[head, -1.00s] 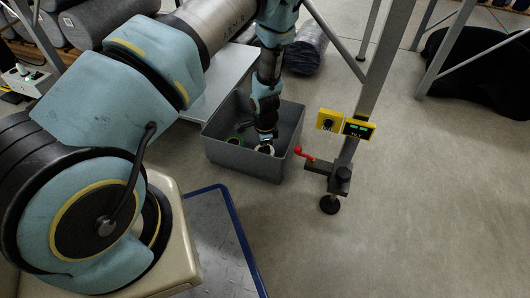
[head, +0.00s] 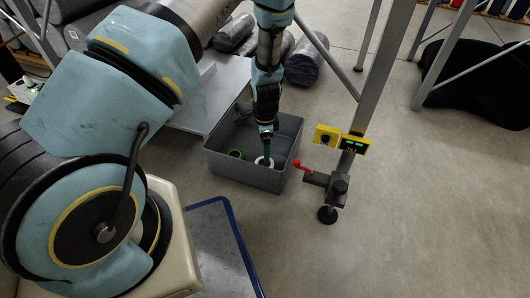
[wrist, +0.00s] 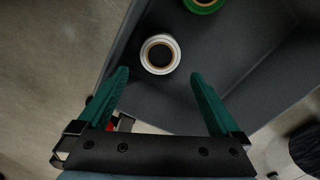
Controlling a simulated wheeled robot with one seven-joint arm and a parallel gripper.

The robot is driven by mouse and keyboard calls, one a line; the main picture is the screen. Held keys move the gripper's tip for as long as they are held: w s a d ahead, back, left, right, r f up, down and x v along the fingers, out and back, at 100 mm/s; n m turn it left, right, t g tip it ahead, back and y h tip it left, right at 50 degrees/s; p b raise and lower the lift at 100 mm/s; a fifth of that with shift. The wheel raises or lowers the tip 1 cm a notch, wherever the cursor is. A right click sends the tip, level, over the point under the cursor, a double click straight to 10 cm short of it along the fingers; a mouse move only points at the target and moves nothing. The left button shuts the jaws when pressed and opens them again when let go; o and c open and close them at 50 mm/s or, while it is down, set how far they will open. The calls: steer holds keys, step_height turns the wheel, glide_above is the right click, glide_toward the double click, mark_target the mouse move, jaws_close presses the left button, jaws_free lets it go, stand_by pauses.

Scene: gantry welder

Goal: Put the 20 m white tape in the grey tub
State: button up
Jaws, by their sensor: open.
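The white tape (wrist: 160,54) lies inside the grey tub (wrist: 190,104), apart from the tub's walls as far as the wrist view shows. In the head view the white tape (head: 264,161) shows inside the front part of the grey tub (head: 240,171). My gripper (wrist: 165,85) is open and empty, its green fingers spread on either side below the tape in the wrist view. In the head view my gripper (head: 266,153) points down over the tub. No marking on the tape is legible.
A green tape roll (wrist: 203,3) also lies in the tub, and it shows in the head view (head: 236,154). Dark rolls (head: 306,64) lie behind.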

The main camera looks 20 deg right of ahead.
steer(key=w+a+r+n+h, duration=0.1)
steer(key=w+a+r+n, duration=0.1)
steer(key=a+r+n, duration=0.65)
steer(key=w+a+r+n, duration=0.2)
steer(key=a+r, duration=0.4)
steer(key=r, duration=0.7)
steer(key=s+a+r+n, duration=0.3)
steer(key=a+r+n, duration=0.1)
steer(key=a, duration=0.4)
steer(key=s+a+r+n+t, duration=0.1)
steer(key=s+a+r+n, duration=0.3)
steer(key=a+r, duration=0.3)
steer(key=shift+s+a+n+t+y, duration=0.25)
steer(key=shift+a+n+y, duration=0.2)
steer(key=shift+n, duration=0.3)
steer(key=shift+r+p, duration=0.1)
steer(key=shift+p, duration=0.2)
step_height(320, 180, up, 42)
steer(key=p, duration=4.2)
steer(key=shift+r, duration=0.15)
